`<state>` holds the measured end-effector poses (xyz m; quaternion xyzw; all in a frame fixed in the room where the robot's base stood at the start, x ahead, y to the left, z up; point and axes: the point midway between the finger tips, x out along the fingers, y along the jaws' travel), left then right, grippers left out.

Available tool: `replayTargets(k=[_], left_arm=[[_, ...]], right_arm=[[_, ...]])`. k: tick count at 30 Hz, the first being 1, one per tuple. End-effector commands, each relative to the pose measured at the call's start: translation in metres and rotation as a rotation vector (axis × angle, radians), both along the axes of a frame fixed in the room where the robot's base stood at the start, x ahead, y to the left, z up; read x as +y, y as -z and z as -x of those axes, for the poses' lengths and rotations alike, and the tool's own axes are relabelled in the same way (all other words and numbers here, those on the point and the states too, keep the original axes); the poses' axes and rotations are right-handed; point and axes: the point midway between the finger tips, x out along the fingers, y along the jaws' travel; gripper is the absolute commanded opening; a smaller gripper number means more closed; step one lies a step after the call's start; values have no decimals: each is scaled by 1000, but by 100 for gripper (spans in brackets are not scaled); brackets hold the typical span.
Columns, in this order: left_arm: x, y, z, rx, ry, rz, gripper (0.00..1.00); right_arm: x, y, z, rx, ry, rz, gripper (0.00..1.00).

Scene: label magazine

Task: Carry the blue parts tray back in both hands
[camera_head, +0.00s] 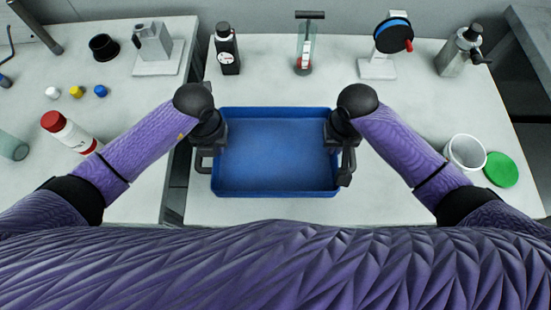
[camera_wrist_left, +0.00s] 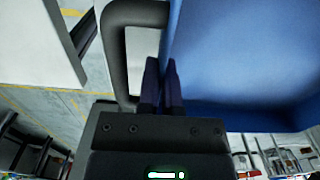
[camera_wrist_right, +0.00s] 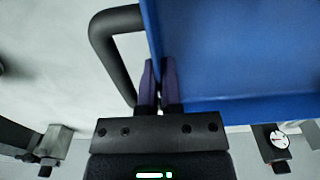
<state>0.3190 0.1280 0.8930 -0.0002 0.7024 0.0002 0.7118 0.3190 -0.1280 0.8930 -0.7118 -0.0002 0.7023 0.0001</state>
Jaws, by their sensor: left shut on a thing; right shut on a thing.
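The blue parts tray (camera_head: 275,155) is in the middle of the head view, near the front of the bench; it looks level and its inside is bare. My left gripper (camera_head: 211,140) is at the tray's left side and my right gripper (camera_head: 342,135) at its right side. In the left wrist view the fingers (camera_wrist_left: 163,70) are closed at the tray's side wall, beside a dark loop handle (camera_wrist_left: 118,45). The right wrist view shows the same at the other end, with fingers (camera_wrist_right: 158,75) beside another dark handle (camera_wrist_right: 108,45). The fingertips' contact is partly hidden. I cannot tell the tray's height.
Behind the tray stand a black bottle (camera_head: 227,50), a clear cylinder device (camera_head: 306,50) and a stand with a blue-black reel (camera_head: 392,36). A white tub (camera_head: 465,152) and green lid (camera_head: 501,169) lie right. A red-capped bottle (camera_head: 68,132) lies on the left bench.

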Motion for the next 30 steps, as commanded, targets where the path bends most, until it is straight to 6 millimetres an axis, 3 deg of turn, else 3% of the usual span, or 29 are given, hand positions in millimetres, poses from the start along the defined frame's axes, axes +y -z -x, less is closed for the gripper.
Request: replayTargets(k=[8, 20, 26, 30], left_arm=[[2, 7, 0, 2, -2, -5, 0], [2, 54, 2, 15, -2, -5, 0], [1, 49, 2, 14, -1, -3, 41], [1, 49, 2, 14, -1, -2, 41]], right_arm=[[-2, 7, 0, 2, 2, 5, 0], [-2, 54, 2, 15, 2, 5, 0], [-1, 49, 2, 14, 1, 3, 41], [-1, 49, 2, 14, 1, 2, 41]])
